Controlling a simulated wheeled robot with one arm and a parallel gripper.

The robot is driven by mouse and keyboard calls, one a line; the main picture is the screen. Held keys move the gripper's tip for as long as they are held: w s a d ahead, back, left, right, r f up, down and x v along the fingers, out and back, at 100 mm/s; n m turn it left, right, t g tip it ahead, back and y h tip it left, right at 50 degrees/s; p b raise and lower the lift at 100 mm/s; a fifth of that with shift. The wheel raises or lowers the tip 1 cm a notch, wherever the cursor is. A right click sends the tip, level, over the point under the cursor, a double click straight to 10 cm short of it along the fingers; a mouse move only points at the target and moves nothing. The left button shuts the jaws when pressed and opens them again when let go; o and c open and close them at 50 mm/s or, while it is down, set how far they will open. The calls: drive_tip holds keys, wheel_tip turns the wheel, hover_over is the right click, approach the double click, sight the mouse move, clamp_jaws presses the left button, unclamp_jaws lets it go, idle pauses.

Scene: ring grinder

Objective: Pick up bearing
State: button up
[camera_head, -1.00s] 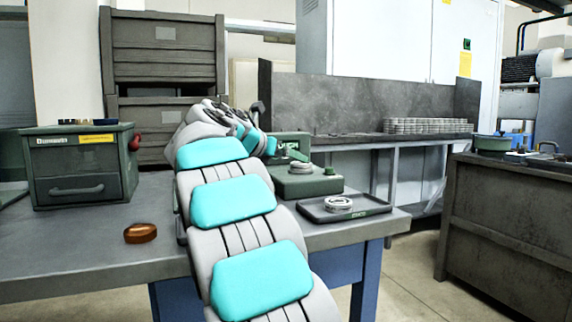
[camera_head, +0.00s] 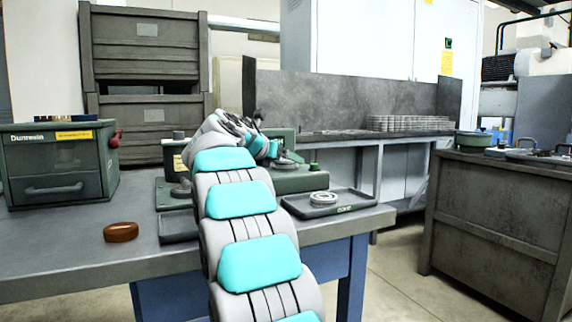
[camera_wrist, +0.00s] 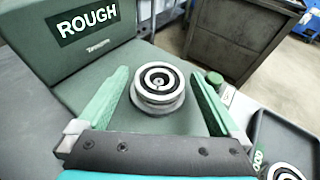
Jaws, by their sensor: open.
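In the wrist view, a round metal bearing (camera_wrist: 159,84) with light and dark concentric rings sits on top of the green machine (camera_wrist: 68,98) marked ROUGH. My gripper (camera_wrist: 160,73) is open, with one green finger to the left of the bearing and one to the right. Clear gaps show on both sides, and nothing is held. In the head view, my gripper is at the machine (camera_head: 310,181), partly hidden by my arm. More ring pieces (camera_head: 323,198) lie in the dark tray (camera_head: 352,207) to the right; these also show in the wrist view (camera_wrist: 285,173).
In the head view, a brown ring (camera_head: 121,232) lies on the table (camera_head: 75,262), left of another dark tray (camera_head: 176,228). A green drawer box (camera_head: 60,165) stands at left. The table's front left is mostly clear.

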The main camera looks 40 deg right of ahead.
clamp_jaws()
idle(0.7)
